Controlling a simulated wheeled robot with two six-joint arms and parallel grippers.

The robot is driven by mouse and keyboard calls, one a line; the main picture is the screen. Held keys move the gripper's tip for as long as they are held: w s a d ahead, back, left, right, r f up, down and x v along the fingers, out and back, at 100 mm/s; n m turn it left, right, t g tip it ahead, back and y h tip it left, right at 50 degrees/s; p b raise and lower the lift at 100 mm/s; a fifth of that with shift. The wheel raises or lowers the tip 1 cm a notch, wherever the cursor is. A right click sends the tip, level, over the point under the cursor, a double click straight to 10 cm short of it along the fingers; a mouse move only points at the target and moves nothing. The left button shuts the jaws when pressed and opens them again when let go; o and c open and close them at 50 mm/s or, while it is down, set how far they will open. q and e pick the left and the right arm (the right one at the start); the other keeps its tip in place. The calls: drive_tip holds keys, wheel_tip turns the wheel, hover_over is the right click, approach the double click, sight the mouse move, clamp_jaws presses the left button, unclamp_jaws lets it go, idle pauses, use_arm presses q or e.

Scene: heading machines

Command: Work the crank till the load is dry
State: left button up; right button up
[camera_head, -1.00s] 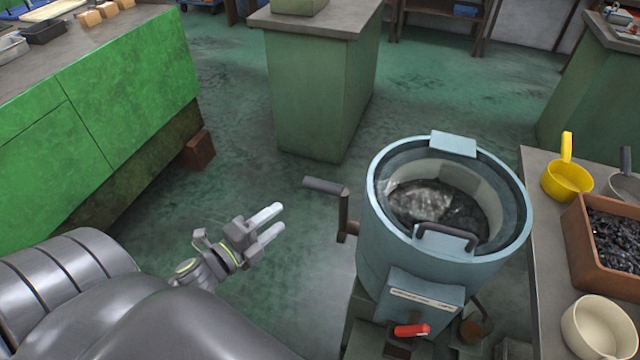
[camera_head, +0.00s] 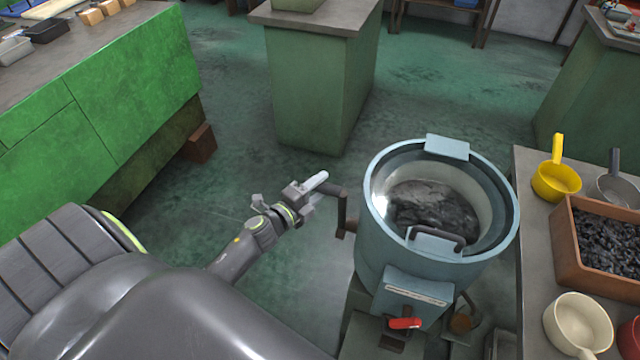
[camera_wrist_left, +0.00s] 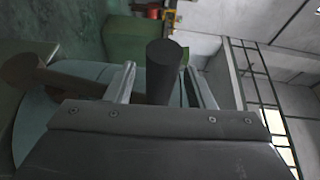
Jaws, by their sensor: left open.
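The pale blue drum machine (camera_head: 385,250) stands right of centre in the head view. A clear lid covers it, and a dark, shiny load (camera_head: 432,205) lies inside. Its crank (camera_head: 341,207) sticks out on the drum's left side, with a dark grip pointing left. My left gripper (camera_head: 318,186) is at that grip, and its fingers hide part of it. In the left wrist view the dark round crank grip (camera_wrist_left: 163,70) stands between the two open fingers (camera_wrist_left: 160,85). I cannot tell whether they touch it. My right gripper is not in view.
A bench on the right holds a yellow scoop (camera_head: 556,180), a grey scoop (camera_head: 618,188), a brown box of dark pieces (camera_head: 566,245) and a cream bowl (camera_head: 578,325). A red lever (camera_head: 405,323) is low on the machine's front. Green cabinets (camera_head: 130,100) stand left.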

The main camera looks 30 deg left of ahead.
use_arm(q)
drive_tip(key=shift+w, duration=0.4)
drive_tip(key=shift+c, duration=0.2)
clamp_jaws()
drive_tip(key=shift+d, duration=0.1)
